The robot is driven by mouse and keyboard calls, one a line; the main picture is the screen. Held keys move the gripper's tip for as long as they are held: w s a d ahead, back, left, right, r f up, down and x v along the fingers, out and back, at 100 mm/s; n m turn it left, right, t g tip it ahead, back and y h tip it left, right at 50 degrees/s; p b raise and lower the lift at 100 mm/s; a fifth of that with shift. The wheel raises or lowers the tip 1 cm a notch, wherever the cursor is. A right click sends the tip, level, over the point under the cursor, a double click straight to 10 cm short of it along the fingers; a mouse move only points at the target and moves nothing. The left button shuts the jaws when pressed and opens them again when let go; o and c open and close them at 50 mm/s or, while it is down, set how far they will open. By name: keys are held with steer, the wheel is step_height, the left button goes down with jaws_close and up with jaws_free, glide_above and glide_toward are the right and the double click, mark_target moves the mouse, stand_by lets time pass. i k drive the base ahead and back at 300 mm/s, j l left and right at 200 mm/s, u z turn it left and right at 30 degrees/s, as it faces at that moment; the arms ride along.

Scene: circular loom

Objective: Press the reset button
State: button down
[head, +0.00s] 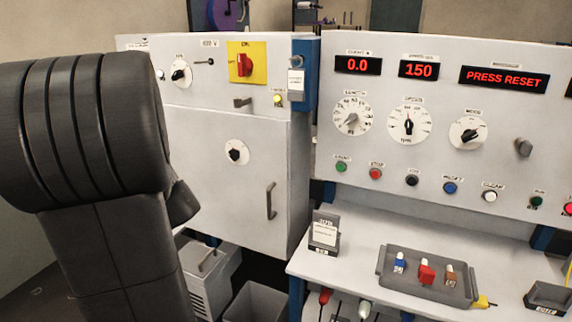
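The control panel (360,110) fills the right half of the head view. A row of round buttons runs along its lower part: green (341,165), red (375,174), black (412,180), blue (450,187) and white (490,196). The small label over the blue one seems to read RESET, though it is blurred. A display (503,79) above reads PRESS RESET in red. My dark arm stands large at the left, in front of the cabinet and apart from the buttons in the picture. My gripper is not in view.
A grey cabinet (275,145) with a red switch (244,64) stands left of the panel. Below the panel, a shelf holds a tray (432,289) with several small coloured parts and a card holder (324,232). The space before the buttons looks clear.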

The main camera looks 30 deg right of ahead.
mark_target(449, 188)
steer(key=z, duration=2.85)
steer(key=i+j, duration=0.1)
steer(key=i, duration=0.65)
